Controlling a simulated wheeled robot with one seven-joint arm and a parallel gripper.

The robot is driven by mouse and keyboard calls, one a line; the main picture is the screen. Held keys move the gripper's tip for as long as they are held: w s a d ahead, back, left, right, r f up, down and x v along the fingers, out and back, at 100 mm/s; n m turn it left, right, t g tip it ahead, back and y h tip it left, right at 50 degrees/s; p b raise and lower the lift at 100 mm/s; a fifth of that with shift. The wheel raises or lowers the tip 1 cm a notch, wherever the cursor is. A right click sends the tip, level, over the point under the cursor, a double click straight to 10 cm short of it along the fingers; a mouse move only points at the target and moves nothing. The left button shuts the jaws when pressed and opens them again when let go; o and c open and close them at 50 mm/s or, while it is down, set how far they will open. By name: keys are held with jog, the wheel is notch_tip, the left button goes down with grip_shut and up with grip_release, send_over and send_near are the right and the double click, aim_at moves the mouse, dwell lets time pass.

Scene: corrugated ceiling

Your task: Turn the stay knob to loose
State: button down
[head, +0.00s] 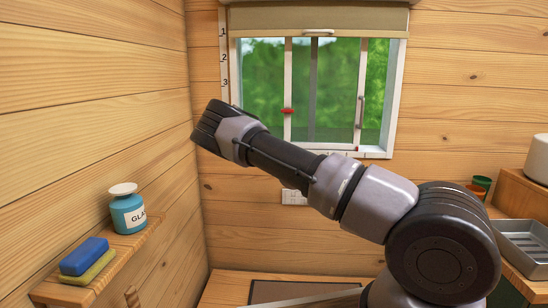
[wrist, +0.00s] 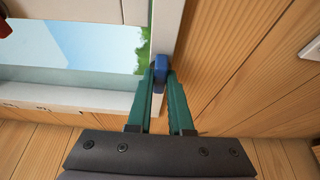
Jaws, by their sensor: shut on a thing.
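A small blue knob (wrist: 159,71) sits at the edge of the white window frame (wrist: 168,30) in the wrist view. My gripper (wrist: 160,88) has two green fingers, one on each side of the knob, and is shut on it. No loose or tight marking can be read on it. In the head view, my arm reaches to the left of the window (head: 262,78). Its dark end hides the fingers and the blue knob there.
A red knob (head: 287,111) is on the window's upright bar. A wooden wall (head: 100,120) stands close to my arm's left. A shelf (head: 95,268) below it holds a blue bottle (head: 128,214) and a sponge (head: 84,257). A metal tray (head: 526,248) is at the right.

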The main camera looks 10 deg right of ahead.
jog(key=c, duration=0.8)
grip_release()
jog(key=s, duration=0.3)
jog(key=s+d, duration=0.1)
jog(key=s, duration=0.6)
jog(key=shift+s+d, duration=0.15)
jog(key=shift+s, duration=0.2)
